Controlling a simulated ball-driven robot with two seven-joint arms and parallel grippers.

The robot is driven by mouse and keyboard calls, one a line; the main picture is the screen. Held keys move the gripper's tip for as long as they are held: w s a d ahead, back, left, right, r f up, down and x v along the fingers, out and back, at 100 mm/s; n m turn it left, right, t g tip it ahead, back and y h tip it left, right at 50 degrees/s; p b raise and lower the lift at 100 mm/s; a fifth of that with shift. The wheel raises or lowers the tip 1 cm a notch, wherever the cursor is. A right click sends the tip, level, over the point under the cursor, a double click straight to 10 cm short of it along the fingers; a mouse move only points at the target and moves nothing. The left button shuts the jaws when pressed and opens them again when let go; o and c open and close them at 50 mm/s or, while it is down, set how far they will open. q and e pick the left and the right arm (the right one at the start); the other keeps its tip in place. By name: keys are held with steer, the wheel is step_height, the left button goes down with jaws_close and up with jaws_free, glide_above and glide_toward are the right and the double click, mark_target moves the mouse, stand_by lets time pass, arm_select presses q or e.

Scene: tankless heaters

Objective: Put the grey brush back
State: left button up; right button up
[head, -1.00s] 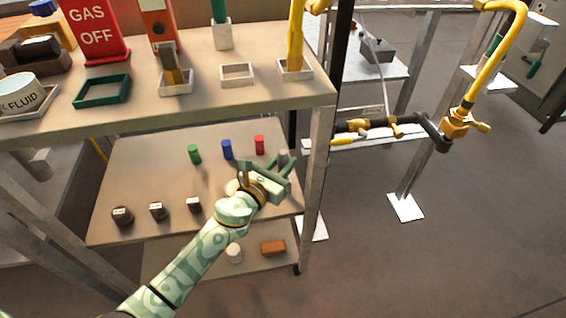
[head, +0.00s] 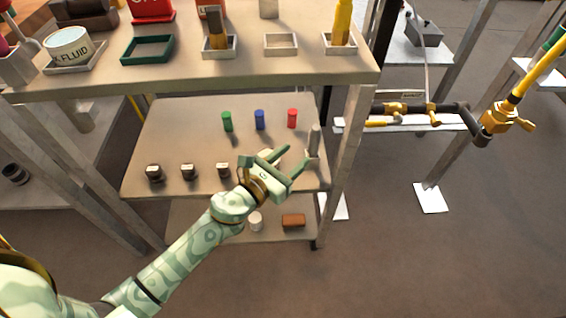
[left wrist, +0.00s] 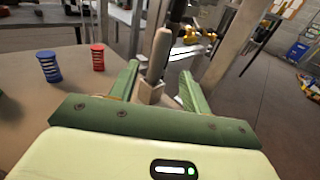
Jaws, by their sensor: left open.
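A slim grey upright piece, which looks like the grey brush (head: 314,138), stands at the right end of the middle shelf. In the left wrist view the grey brush (left wrist: 160,52) rises from a small pale square holder (left wrist: 150,92). My left gripper (head: 292,158) is open, its fingers pointing toward the brush. In the left wrist view the brush shows between the two fingertips (left wrist: 158,78), seemingly just beyond them; contact cannot be told. A dark bar overlaps its top there. An empty pale square holder (head: 281,44) sits on the top shelf. My right gripper is out of view.
Green (head: 227,121), blue (head: 260,119) and red (head: 292,118) cans stand behind on the middle shelf. Dark labelled blocks (head: 188,171) line its front. A shelf post (head: 352,150) rises just right of the brush. The top shelf (head: 200,76) overhangs.

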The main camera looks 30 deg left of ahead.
arm_select(q)
steer(key=shift+s+a, duration=0.2)
steer(key=shift+s, duration=0.55)
steer(key=shift+s+a, duration=0.15)
steer(key=shift+s, duration=0.6)
steer(key=s+a+f+n+g+y, duration=0.3)
steer(key=s+f+n, duration=0.3)
steer(key=s+n, duration=0.3)
steer(key=s+a+f+n+g+y, duration=0.35)
steer(key=s+f+n, duration=0.4)
steer(key=n, duration=0.25)
steer(key=s+f+n+g, duration=0.1)
steer(key=s+n+g, duration=0.2)
steer(key=s, duration=0.4)
steer(key=s+d+f+n+g, duration=0.1)
steer(key=s+f+n+g, duration=0.1)
steer(key=s, duration=0.6)
steer(key=s+d+f+n+g, duration=0.1)
steer(key=s+f+n+g, duration=0.1)
steer(key=s+n+g, duration=0.2)
steer(key=s+n, duration=0.2)
steer(key=s, duration=0.1)
steer(key=shift+s+h, duration=0.25)
steer(key=shift+h, duration=0.1)
steer(key=shift+g, duration=0.25)
